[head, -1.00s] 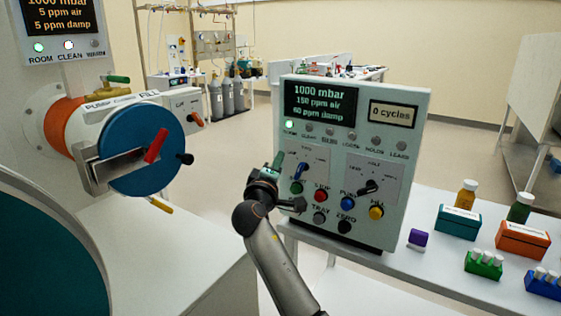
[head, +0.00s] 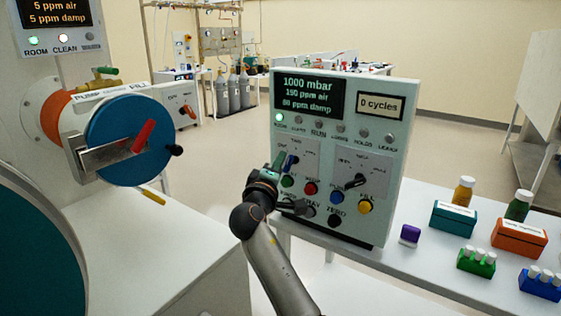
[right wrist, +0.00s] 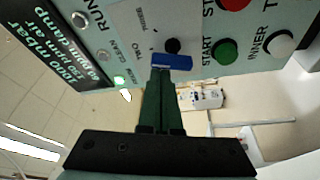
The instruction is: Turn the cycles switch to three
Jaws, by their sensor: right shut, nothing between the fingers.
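The cycles switch, with a blue handle (head: 291,162), is at the left of the grey control panel (head: 395,150). In the right wrist view its blue handle (right wrist: 172,62) lies beside a dark round hub, close to the printed TWO and THREE. My right gripper (head: 279,160) is at the panel's left edge. In the right wrist view the right gripper's green fingers (right wrist: 160,72) are together and empty, their tips at the handle's edge; I cannot tell if they touch. The switch's exact setting is unclear. The display (head: 380,106) reads 0 cycles. My left gripper is out of view.
A second dark knob (head: 356,182) sits right of the switch, with several coloured buttons below, including a red one (head: 311,188). Bottles and boxes stand on the white table (head: 440,290). A blue disc (head: 110,160) with a red handle is at the left.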

